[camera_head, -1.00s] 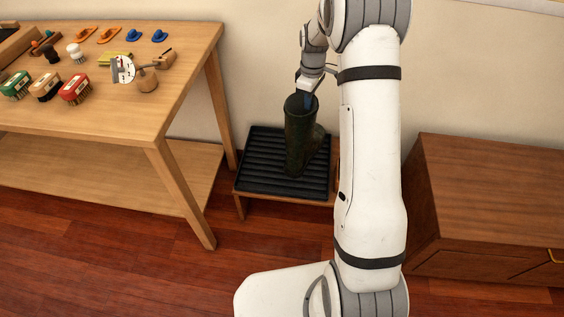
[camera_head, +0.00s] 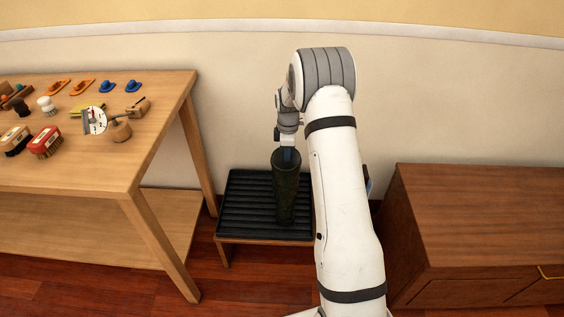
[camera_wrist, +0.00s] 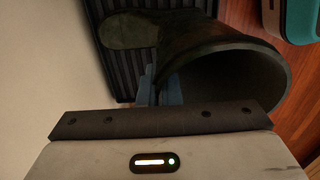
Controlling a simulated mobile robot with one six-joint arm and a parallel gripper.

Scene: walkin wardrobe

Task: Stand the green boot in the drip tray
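The dark green boot (camera_head: 286,190) is upright over the black ribbed drip tray (camera_head: 236,205) in the head view. I cannot tell whether its sole rests on the tray. My gripper (camera_head: 287,157) is at the top of the boot, its blue fingers shut on the shaft's rim. In the wrist view the blue fingertips (camera_wrist: 160,88) pinch the rim beside the boot's open top (camera_wrist: 225,85), and the toe (camera_wrist: 128,30) lies over the tray's ribs (camera_wrist: 105,60). My arm hides part of the tray's right side.
A wooden table (camera_head: 150,130) with brushes and shoe-care items stands left of the tray. A wooden cabinet (camera_head: 480,220) stands to the right. The wall is close behind. A teal and white object (camera_wrist: 300,18) shows at the wrist view's upper right.

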